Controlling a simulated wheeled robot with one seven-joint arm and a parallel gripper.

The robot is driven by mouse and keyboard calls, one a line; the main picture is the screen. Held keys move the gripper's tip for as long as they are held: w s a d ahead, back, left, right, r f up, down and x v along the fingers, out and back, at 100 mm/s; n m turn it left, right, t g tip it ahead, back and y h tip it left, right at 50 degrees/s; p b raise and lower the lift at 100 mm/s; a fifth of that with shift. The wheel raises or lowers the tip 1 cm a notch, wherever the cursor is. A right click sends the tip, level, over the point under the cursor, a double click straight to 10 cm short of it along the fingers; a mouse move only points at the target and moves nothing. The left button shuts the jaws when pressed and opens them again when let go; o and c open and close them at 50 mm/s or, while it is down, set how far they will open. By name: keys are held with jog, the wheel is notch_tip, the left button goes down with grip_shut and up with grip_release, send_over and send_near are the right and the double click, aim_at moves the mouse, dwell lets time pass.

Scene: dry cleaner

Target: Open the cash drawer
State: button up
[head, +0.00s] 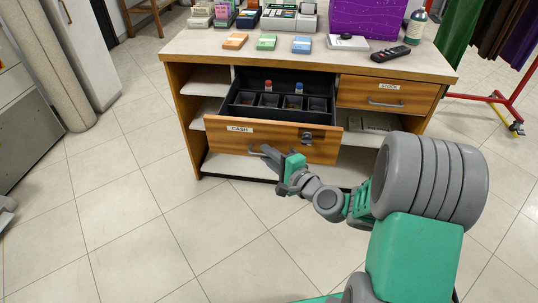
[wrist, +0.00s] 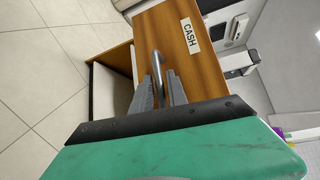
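The cash drawer (head: 228,127), a wooden front with a white CASH label, stands pulled well out of the counter in the head view. Its dark inner tray with compartments shows behind the front. A key lock sits on the right of the front. In the wrist view the drawer front (wrist: 205,72) fills the upper middle, with its CASH label turned sideways. My gripper (head: 267,151) is at the metal drawer handle (wrist: 157,62). Its two grey fingers (wrist: 161,80) are on either side of the handle bar, closed on it. Parts of the handle are hidden by the fingers.
A closed STOCK drawer (head: 388,94) is at the right. Open floor lies in front and left; a red-based clothes rack (head: 490,98) stands right.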

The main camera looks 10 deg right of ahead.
jog(key=p+v, duration=0.1)
jog(key=v, duration=0.7)
jog(key=shift+a, duration=0.1)
jog(key=s+a+r+n+g+p, duration=0.4)
jog(key=a+r+n+g+p, duration=0.4)
jog(key=p, duration=0.6)
jog(key=s+d+r+n+g+h+p, duration=0.1)
jog(key=s+d+r+n+h+p, duration=0.2)
jog(key=r+p, duration=0.4)
jog(key=s+d+r+n+g+h+p, duration=0.2)
jog(key=s+d+r+p, duration=0.4)
jog(key=r, duration=0.8)
jog(key=n+h+p, duration=0.1)
jog(key=h, duration=0.1)
jog(key=shift+d+r+h, duration=0.3)
jog(key=shift+d+r, duration=0.1)
